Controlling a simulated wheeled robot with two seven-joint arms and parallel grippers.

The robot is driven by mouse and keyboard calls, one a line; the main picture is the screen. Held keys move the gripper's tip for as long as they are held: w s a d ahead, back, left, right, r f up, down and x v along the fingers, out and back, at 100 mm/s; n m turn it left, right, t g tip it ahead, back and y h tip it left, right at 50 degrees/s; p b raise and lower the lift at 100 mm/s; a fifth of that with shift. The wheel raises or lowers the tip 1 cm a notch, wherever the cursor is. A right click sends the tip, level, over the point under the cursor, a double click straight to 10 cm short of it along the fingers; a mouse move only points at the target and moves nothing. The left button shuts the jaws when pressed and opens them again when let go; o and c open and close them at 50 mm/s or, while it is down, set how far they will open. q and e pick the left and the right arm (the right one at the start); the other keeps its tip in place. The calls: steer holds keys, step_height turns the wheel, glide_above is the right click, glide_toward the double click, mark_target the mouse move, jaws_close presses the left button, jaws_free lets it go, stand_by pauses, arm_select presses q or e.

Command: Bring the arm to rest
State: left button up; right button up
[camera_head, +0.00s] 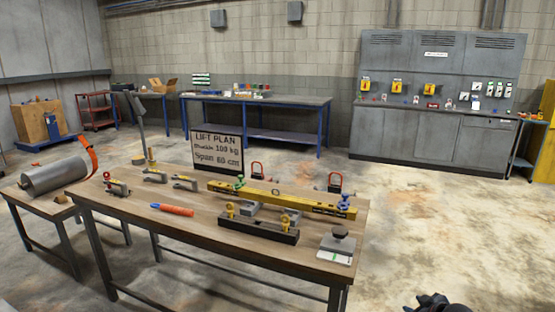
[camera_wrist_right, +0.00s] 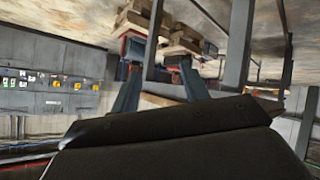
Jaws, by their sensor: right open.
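My right gripper (camera_head: 436,303) shows only as a small dark shape at the bottom edge of the head view, right of the workbench. It is open and apart from the bench, with nothing seen in it. In the right wrist view a large dark part, likely mine, fills the lower middle. My left gripper is not in view. The wooden workbench (camera_head: 130,222) carries a yellow spreader bar (camera_head: 270,196), a red-handled tool (camera_head: 172,210), several shackles and a grey weight-like piece (camera_head: 338,240). A sign (camera_head: 217,152) reads "LIFT PLAN".
A side table with a grey cylinder (camera_head: 55,177) stands at the left. A blue-legged bench (camera_head: 255,101) and grey cabinets (camera_head: 430,137) stand at the back. The cabinets also show in the right wrist view (camera_wrist_right: 50,103). The floor right of the workbench (camera_head: 450,225) is clear.

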steer(key=s+d+f+n+g+h, duration=0.1)
steer(key=s+d+f+g+h, duration=0.3)
steer(key=s, duration=1)
steer(key=s+a+f+g+h, duration=0.15)
steer(key=s+f, duration=0.45)
steer(key=s, duration=0.8)
steer(key=s+d+r+g+h, duration=0.1)
steer(key=s+d+g+h, duration=0.15)
steer(key=s, duration=0.85)
steer(key=s+a+f+m+y, duration=0.1)
steer(key=s+a+f+y, duration=0.15)
steer(key=a, duration=0.55)
steer(key=s+a+f+m+y, duration=0.15)
steer(key=a+f, duration=0.25)
steer(key=a, duration=0.4)
steer(key=s+a+m+g+y, duration=0.1)
steer(key=a+m+y, duration=0.2)
steer(key=a, duration=1.5)
steer(key=shift+a+y, duration=0.25)
steer(key=shift+y, duration=0.05)
